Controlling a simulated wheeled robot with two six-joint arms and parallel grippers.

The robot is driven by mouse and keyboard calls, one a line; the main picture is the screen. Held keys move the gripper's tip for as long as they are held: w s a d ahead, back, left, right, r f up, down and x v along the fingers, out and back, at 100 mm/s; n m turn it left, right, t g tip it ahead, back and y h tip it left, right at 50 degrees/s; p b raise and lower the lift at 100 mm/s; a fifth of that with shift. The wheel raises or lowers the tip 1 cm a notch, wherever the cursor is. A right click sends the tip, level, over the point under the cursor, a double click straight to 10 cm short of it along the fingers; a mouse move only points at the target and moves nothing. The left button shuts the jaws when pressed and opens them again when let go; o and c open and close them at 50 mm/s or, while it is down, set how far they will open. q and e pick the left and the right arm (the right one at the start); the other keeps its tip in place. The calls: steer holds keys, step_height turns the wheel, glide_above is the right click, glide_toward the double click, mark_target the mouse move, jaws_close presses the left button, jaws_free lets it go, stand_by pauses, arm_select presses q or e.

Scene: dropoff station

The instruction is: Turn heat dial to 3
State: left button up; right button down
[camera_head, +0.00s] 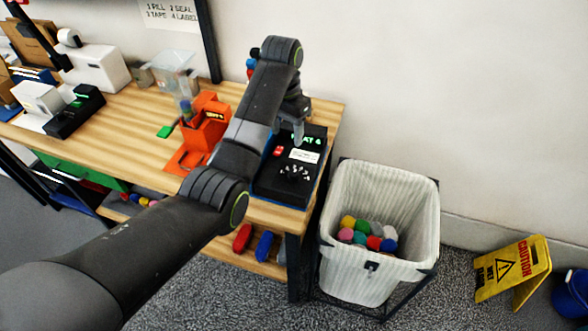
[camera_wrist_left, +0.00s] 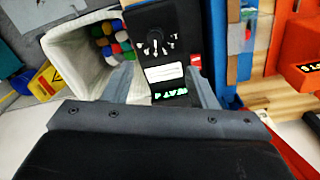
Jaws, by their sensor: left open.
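The black heat unit (camera_head: 270,187) sits at the right end of the wooden bench. Its top has a dark round dial (camera_head: 295,172) ringed by white marks, a white label and a lit green display (camera_head: 306,140). The dial (camera_wrist_left: 155,42) and green display (camera_wrist_left: 170,95) also show in the left wrist view. The display seems to read HEAT and a digit, perhaps 4. My left gripper (camera_head: 298,138) is above the unit's display end, open and empty, apart from the dial. In the wrist view its fingers (camera_wrist_left: 172,82) flank the unit. My right gripper is not in view.
An orange machine (camera_head: 205,125) stands left of the unit, close to my left arm. A white-lined bin (camera_head: 340,270) with coloured balls stands off the bench's right end. A yellow caution sign (camera_head: 512,270) is on the floor. The wall is behind the bench.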

arm_select(q)
step_height(320, 180, up, 2)
steer(key=d, duration=0.2)
steer(key=b, duration=0.4)
glide_above(294, 172)
step_height(294, 172, down, 5)
steer(key=shift+m, duration=0.3)
step_height(294, 172, down, 12)
steer(key=shift+s+r+p, duration=0.1)
steer(key=shift+s+p, duration=0.05)
steer(key=shift+p, duration=0.55)
steer(key=shift+a, duration=0.1)
steer(key=shift+c, duration=0.4)
steer(key=c, duration=0.9)
